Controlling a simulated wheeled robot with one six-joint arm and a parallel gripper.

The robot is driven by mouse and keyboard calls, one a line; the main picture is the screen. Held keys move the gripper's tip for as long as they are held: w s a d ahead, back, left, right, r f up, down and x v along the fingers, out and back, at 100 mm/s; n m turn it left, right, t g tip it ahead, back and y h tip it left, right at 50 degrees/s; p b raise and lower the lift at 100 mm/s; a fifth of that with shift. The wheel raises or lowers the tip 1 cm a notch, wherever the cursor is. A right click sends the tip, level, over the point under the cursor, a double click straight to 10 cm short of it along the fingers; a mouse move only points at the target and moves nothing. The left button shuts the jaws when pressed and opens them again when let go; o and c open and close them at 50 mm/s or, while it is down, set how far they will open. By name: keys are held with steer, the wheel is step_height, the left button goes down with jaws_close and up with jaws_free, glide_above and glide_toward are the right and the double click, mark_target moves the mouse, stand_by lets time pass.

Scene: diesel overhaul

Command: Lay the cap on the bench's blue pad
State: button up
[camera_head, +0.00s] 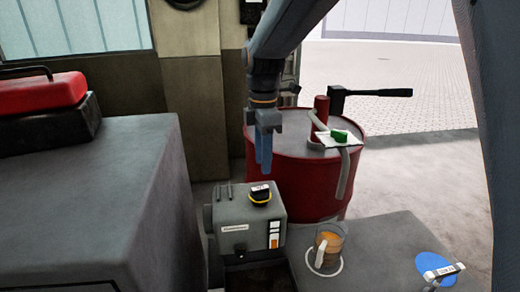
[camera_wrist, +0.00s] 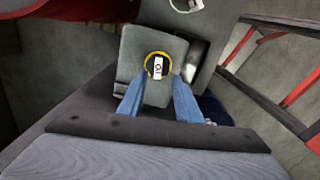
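The cap (camera_head: 261,197), dark with a yellow rim and a white label on top, sits on the grey engine housing (camera_head: 236,213). In the wrist view the cap (camera_wrist: 158,67) shows just beyond and between my fingertips. My gripper (camera_head: 264,168) has blue fingers pointing down, above the cap and apart from it. In the wrist view my gripper (camera_wrist: 159,80) is open and empty. The round blue pad (camera_head: 434,265) lies on the grey bench (camera_head: 385,240) at the lower right. A small white-and-black labelled piece (camera_head: 444,271) is over part of the pad.
A jug of amber liquid (camera_head: 327,247) stands in a white ring on the bench, between housing and pad. A red drum (camera_head: 290,180) behind carries a pump and a green item (camera_head: 339,135). A large grey cabinet (camera_head: 100,200) fills the left side.

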mark_target(261, 188)
steer(key=shift+n, duration=0.3)
steer(key=f+b, duration=0.1)
steer(key=f, duration=0.1)
steer(key=f+b, duration=0.4)
steer(key=shift+w+a, duration=0.1)
steer(key=shift+a, duration=0.25)
steer(key=shift+f+b, duration=0.55)
steer(key=shift+f, duration=0.75)
jaws_close()
